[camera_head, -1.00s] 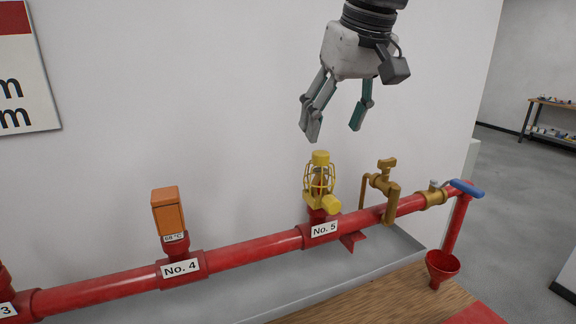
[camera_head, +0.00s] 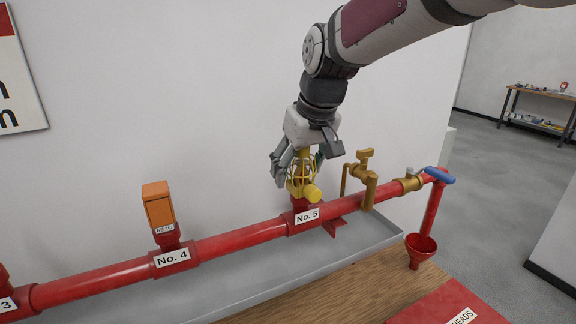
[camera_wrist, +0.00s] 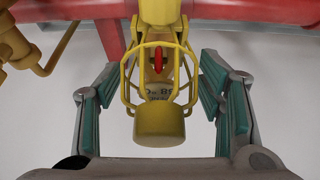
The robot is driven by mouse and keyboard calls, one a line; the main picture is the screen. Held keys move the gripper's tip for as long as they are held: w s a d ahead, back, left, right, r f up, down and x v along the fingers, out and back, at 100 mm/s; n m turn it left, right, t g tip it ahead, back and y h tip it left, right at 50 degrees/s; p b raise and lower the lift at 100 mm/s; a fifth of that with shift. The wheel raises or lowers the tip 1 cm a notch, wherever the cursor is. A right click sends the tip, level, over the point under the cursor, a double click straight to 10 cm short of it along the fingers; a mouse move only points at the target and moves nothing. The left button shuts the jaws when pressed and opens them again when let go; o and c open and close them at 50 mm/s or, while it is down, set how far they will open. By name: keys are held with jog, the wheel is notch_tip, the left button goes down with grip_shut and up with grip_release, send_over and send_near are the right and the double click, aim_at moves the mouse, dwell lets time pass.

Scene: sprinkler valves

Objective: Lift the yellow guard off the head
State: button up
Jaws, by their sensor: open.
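The yellow guard (camera_head: 302,180) is a wire cage on the sprinkler head at the No. 5 fitting of the red pipe. In the wrist view the guard (camera_wrist: 159,125) fills the middle, with a round yellow cap nearest the camera. The head (camera_wrist: 159,62), with a red part, shows inside the cage. My gripper (camera_head: 296,168) is lowered over the guard from above. In the wrist view its teal-padded fingers (camera_wrist: 160,100) stand open on both sides of the cage, with gaps visible on both sides.
A brass valve (camera_head: 366,180) stands just right of the guard, and a blue-handled valve (camera_head: 440,175) is farther right. An orange box (camera_head: 158,205) sits on the No. 4 fitting to the left. The red pipe (camera_head: 240,240) runs above a grey tray (camera_head: 240,285), with the white wall behind.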

jog(key=shift+w+f, duration=0.15)
jog(key=shift+f, duration=0.2)
jog(key=shift+c, duration=0.6)
grip_shut()
